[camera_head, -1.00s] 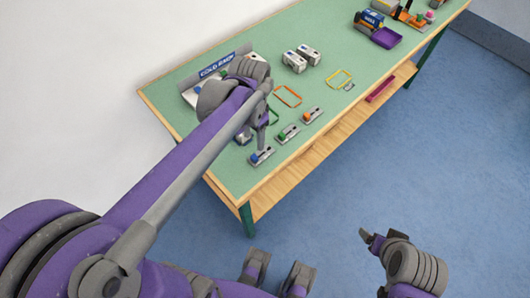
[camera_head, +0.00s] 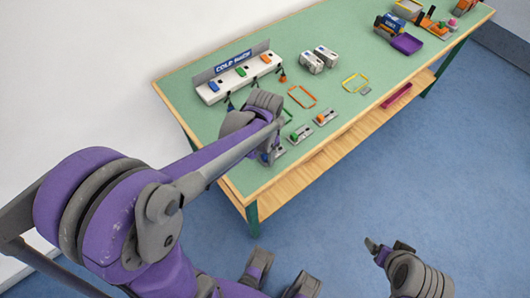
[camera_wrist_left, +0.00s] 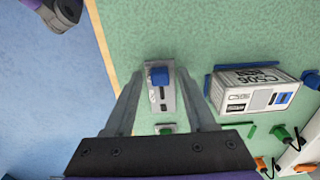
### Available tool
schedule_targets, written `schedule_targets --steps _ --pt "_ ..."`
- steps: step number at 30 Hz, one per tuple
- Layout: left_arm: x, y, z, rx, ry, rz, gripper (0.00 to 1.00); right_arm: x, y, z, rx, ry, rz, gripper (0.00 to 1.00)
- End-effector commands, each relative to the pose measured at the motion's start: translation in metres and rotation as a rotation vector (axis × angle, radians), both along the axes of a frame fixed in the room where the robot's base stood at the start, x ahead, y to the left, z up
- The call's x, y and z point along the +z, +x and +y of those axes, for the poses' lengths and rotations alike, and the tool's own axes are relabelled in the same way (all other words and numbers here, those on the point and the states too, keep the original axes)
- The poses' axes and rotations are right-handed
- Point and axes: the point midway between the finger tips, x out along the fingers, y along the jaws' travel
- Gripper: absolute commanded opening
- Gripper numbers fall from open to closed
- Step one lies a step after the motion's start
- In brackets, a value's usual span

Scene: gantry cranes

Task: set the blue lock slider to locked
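The blue lock slider is a blue block (camera_wrist_left: 160,77) on a narrow grey slotted plate (camera_wrist_left: 163,105). In the left wrist view the block sits near the plate's upper end, with dark slots below it. In the head view the slider (camera_head: 273,155) is at the table's front edge, partly hidden by my left arm. My left gripper (camera_wrist_left: 161,76) is open above the slider, with one finger on each side of the block. Whether the fingers touch it cannot be told. My right gripper (camera_head: 386,245) hangs away from the table over the floor; its finger opening is unclear.
A green slider (camera_head: 301,133) and an orange slider (camera_head: 325,117) stand in a row beside the blue one. A purple tray (camera_head: 407,44) is farther right.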

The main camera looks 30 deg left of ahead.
Motion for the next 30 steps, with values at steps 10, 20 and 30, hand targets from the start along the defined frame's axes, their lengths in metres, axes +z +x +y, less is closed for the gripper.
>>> schedule_targets --steps 10,20,30 --pt "0.0002 -0.0001 0.0000 0.000 0.000 0.000 0.00 0.0000 0.0000 0.0000 0.000 0.000 0.000 0.86" --pt "0.0003 -0.0001 0.0000 0.000 0.000 0.000 0.00 0.0000 0.0000 0.0000 0.000 0.000 0.000 0.86" --pt "0.0004 0.0000 0.0001 0.000 0.000 0.000 0.00 0.0000 0.0000 0.0000 0.000 0.000 0.000 0.86"
